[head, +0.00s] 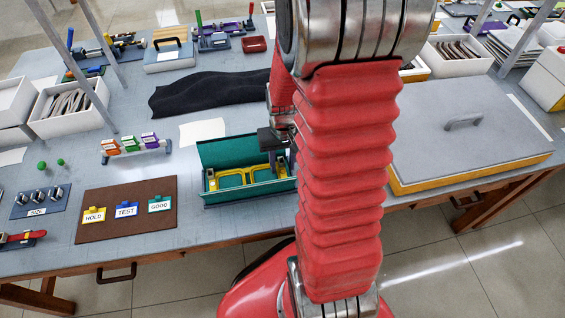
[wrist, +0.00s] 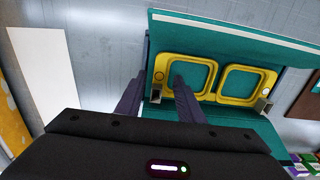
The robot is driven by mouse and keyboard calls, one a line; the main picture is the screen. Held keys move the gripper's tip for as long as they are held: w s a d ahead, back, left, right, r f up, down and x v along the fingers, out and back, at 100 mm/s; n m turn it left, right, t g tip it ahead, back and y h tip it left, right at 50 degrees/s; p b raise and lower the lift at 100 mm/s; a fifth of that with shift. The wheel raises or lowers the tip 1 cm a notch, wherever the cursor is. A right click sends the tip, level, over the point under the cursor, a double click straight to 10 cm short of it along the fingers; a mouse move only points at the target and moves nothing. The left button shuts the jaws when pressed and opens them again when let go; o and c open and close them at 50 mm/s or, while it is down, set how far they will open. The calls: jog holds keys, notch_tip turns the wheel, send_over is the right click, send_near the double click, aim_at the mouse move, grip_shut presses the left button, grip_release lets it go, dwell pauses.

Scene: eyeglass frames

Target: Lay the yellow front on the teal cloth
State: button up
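The yellow front (head: 247,177) is a two-lens eyeglass frame inside an open teal-lined case near the table's front edge. It also shows in the wrist view (wrist: 217,82), with small metal hinge pieces at its ends. The teal cloth seems to be this lining (head: 226,153); it lies under and behind the front (wrist: 230,117). My gripper (wrist: 158,84) is open, its two dark fingers apart at one end of the front. One fingertip overlaps the nearer lens opening. In the head view my gripper (head: 278,160) is at the front's right end, partly hidden by my arm.
A brown mat (head: 125,225) with HOLD, TEST and GOOD tags lies left of the case. A black cloth (head: 210,91) lies further back. A large grey-lidded box (head: 465,135) fills the right.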

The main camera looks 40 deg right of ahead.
jog(key=shift+o, duration=0.4)
jog(key=shift+r, duration=0.15)
notch_tip(320, 180, up, 7)
dwell(1.3)
jog(key=shift+s, duration=0.1)
dwell(0.4)
jog(key=s+a+r+n+t, duration=0.2)
jog(key=s+a+r, duration=0.1)
jog(key=a+r, duration=0.5)
jog(key=s+a+r+n+t, duration=0.3)
jog(key=a+r, duration=0.6)
jog(key=r, duration=0.1)
jog(key=shift+s+a+r+t, duration=0.25)
jog(key=shift+s+r+t, duration=0.05)
jog(key=shift+s, duration=0.1)
jog(key=shift+c, duration=0.5)
dwell(0.5)
